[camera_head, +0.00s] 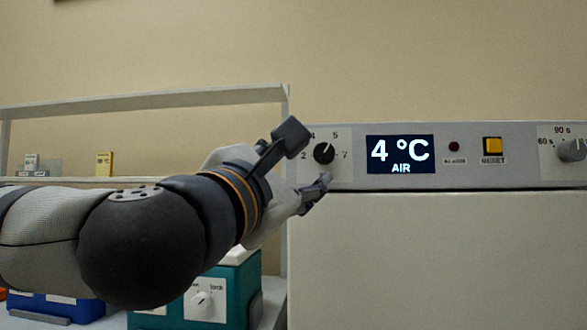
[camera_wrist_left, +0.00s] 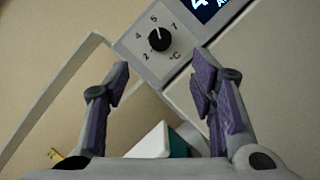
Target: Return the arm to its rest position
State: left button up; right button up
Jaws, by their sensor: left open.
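My left arm comes in from the left in the head view. Its gripper (camera_head: 310,168) is open beside the black temperature knob (camera_head: 324,153) on the cabinet's control panel. In the left wrist view the open gripper (camera_wrist_left: 160,95) has nothing between its fingers, and the knob (camera_wrist_left: 160,39) shows beyond the fingertips, apart from them. The knob's scale has numbers from 2 to 7. The display (camera_head: 400,154) reads 4 °C AIR. My right gripper is in neither view.
The panel also has a dark red lamp (camera_head: 454,147), a yellow reset button (camera_head: 492,145) and a grey timer knob (camera_head: 572,150). A teal device (camera_head: 237,285) and a blue device (camera_head: 60,308) stand below my arm. A white shelf frame (camera_head: 150,100) is behind it.

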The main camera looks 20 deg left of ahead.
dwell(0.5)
